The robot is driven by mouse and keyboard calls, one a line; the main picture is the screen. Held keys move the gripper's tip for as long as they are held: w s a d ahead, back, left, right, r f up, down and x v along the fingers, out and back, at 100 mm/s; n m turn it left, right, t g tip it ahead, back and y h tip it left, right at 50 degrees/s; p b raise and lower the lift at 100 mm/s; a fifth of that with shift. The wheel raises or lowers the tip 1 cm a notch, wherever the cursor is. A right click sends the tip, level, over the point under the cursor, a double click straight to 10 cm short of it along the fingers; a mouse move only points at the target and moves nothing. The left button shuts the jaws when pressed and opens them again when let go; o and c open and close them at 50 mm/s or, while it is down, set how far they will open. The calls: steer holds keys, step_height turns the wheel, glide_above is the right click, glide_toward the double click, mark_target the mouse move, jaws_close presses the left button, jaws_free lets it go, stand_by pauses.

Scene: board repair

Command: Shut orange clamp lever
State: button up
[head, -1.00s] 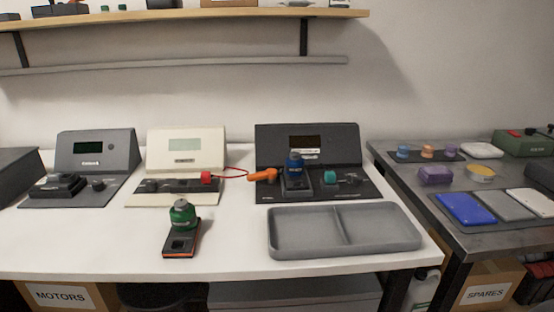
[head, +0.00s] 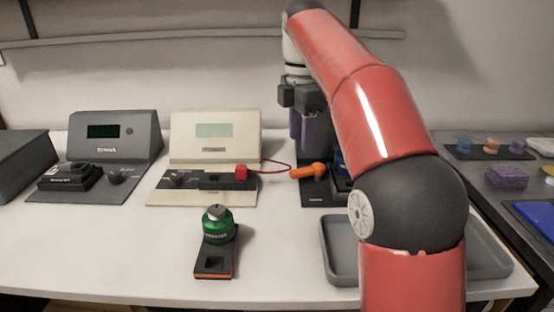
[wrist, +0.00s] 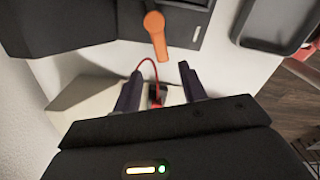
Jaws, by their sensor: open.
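The orange clamp lever (head: 308,171) sticks out to the left from the dark test station (head: 314,194) at the right of the white bench. In the wrist view the lever (wrist: 156,36) lies beyond the fingertips, with its round end toward the top. My gripper (head: 308,146) is in front of the wall, above and behind the lever and apart from it. In the wrist view my gripper (wrist: 160,80) is open, with nothing between its fingers. My red arm hides most of the dark station and the blue part by the lever.
A red plug (head: 241,172) with a red wire sits on the cream station (head: 215,152), left of the lever. A grey tray (head: 341,262) is at the right front. The bench's left front is bare.

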mark_target(300, 170)
step_height(300, 170, down, 8)
steer(key=shift+s+d+r+b, duration=0.15)
steer(key=shift+r+b, duration=0.1)
steer(key=shift+b, duration=1)
